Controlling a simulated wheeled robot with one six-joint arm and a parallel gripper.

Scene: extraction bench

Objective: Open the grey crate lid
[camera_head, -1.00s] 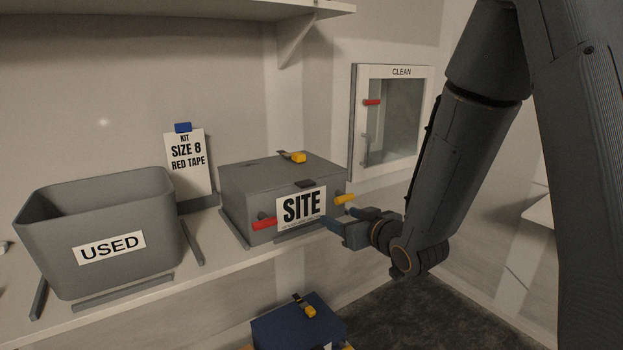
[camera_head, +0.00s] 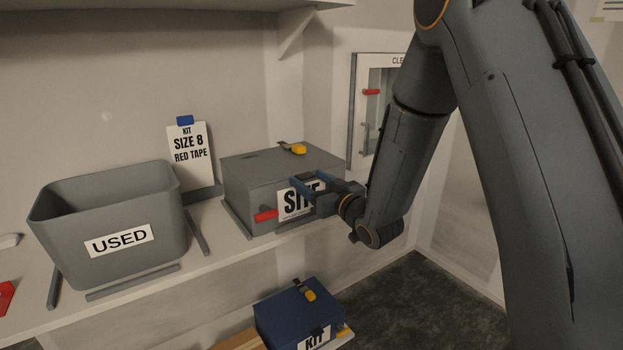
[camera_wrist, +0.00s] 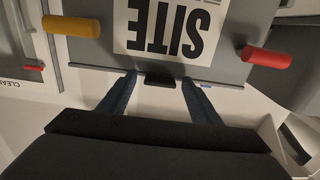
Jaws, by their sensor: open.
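The grey crate (camera_head: 243,198) stands on the shelf with a SITE label on its front, and its lid (camera_head: 262,160) is down. My gripper (camera_head: 308,190) is open and empty at the crate's front, covering part of the label in the head view. In the wrist view, the picture is upside down and the label (camera_wrist: 172,28) shows fully inverted. A black tab (camera_wrist: 160,80) at the lid's front edge lies between my two fingertips in that view. I cannot tell whether they touch it. A red peg (camera_wrist: 267,57) and a yellow peg (camera_wrist: 70,25) stick out from the front.
A yellow-and-black item (camera_head: 298,149) lies on the lid. A blue KIT box (camera_head: 290,320) sits below. A CLEAN cabinet (camera_head: 357,110) is on the wall at the back right.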

